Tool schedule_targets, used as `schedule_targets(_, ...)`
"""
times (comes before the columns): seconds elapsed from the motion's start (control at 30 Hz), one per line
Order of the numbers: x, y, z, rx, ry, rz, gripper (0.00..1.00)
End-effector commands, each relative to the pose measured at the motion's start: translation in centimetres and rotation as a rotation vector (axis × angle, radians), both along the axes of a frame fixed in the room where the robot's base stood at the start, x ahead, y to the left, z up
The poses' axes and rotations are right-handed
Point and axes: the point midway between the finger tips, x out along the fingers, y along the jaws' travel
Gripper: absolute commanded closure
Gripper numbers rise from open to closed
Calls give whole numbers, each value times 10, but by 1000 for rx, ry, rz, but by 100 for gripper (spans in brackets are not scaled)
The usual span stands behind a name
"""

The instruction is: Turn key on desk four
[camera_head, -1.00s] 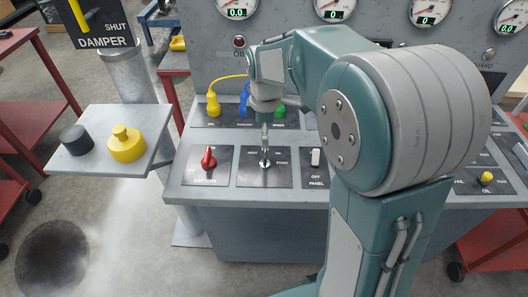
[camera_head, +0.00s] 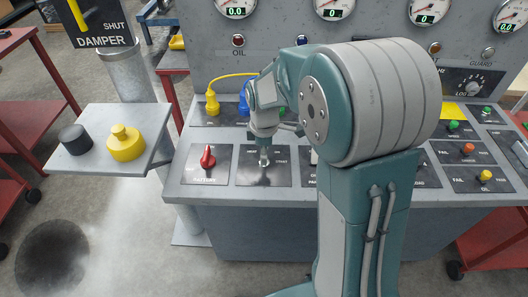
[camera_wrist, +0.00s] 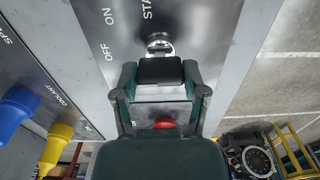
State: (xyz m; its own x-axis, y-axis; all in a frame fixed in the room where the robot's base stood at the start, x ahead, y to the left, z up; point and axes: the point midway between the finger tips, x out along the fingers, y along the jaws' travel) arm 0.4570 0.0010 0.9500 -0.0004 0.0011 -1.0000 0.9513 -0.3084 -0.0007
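The key (camera_head: 264,161) is a small silver switch on a dark plate with HEAT and START labels, on the sloped grey desk (camera_head: 330,190). In the wrist view, the key switch's round silver top (camera_wrist: 158,38) shows beside the OFF, ON and START lettering. My gripper (camera_head: 264,148) reaches down at the key from above. In the wrist view my gripper's dark fingertip pad (camera_wrist: 160,70) lies right against the key's near side in the picture. The far finger and any contact are hidden, so I cannot tell whether it grips the key.
A red battery switch (camera_head: 208,157) sits left of the key. Yellow (camera_head: 212,104) and blue (camera_head: 244,100) plugs stand behind. A side shelf (camera_head: 83,163) holds a yellow and a black knob. Gauges line the back panel. My arm covers the desk's middle right.

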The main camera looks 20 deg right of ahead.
Motion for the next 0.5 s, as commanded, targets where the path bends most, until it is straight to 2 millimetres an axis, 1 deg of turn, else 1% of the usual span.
schedule_targets(0.27,1,0,-1,-1,-2,-6,91)
schedule_targets(0.5,1,0,-1,-2,-2,-77,91)
